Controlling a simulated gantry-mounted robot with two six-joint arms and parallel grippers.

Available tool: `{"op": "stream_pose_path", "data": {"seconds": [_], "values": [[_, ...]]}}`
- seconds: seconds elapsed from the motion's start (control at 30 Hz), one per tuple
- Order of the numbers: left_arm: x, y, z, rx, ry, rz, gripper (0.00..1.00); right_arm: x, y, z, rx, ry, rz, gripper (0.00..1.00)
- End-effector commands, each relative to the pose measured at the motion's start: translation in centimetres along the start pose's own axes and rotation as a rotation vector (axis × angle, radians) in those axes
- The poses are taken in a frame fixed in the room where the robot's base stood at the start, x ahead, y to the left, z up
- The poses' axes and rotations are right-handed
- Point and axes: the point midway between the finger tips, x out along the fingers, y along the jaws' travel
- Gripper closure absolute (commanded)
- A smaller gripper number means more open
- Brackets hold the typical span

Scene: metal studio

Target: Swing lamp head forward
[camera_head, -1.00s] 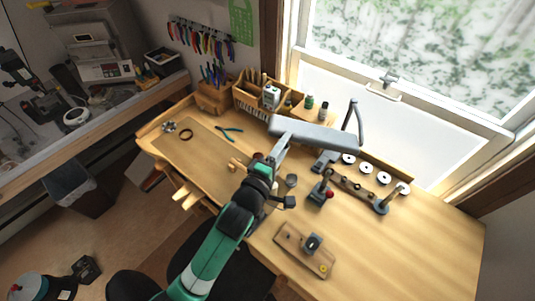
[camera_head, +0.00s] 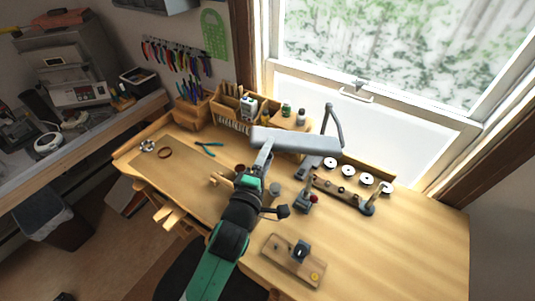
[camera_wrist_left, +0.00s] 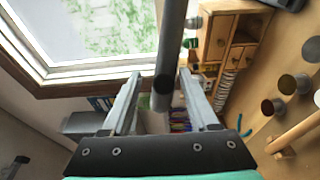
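The grey lamp head (camera_head: 305,140) is a long bar above the back of the workbench. Its curved lamp arm (camera_head: 337,122) rises at its right end, and the lamp base (camera_head: 307,168) is on the bench below. My left gripper (camera_head: 266,152) is at the left part of the lamp head. In the left wrist view, my left gripper (camera_wrist_left: 160,95) is open, with one finger on each side of the grey end of the lamp head (camera_wrist_left: 165,78). A gap shows at the left finger; contact at the right finger is unclear. My right gripper is out of view.
Behind the lamp are a wooden organizer (camera_head: 229,107) and bottles (camera_head: 287,108). A rack with white spools (camera_head: 348,170) stands to the right. A small wooden fixture (camera_head: 294,262) lies near the front edge. The bench's right side is clear.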

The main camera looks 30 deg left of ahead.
Motion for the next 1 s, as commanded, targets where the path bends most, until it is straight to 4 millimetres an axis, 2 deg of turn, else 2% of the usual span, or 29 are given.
{"op": "stream_pose_path", "data": {"seconds": [0.23,0.37,0.73,0.83,1.0], "values": [[-0.1,-0.3,0.1,0.001,-0.001,-0.005,0.40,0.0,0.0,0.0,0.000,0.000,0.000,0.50],[-1.2,-0.4,0.1,0.001,-0.001,-0.005,0.40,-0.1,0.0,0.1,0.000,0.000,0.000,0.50],[-9.3,-0.3,0.1,0.000,-0.002,-0.003,0.40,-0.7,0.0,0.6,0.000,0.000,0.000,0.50],[-10.8,-0.2,0.1,0.000,-0.003,-0.003,0.40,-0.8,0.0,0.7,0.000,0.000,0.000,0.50],[-11.7,-0.1,0.0,0.000,-0.001,-0.002,0.40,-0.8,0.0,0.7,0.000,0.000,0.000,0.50]]}}
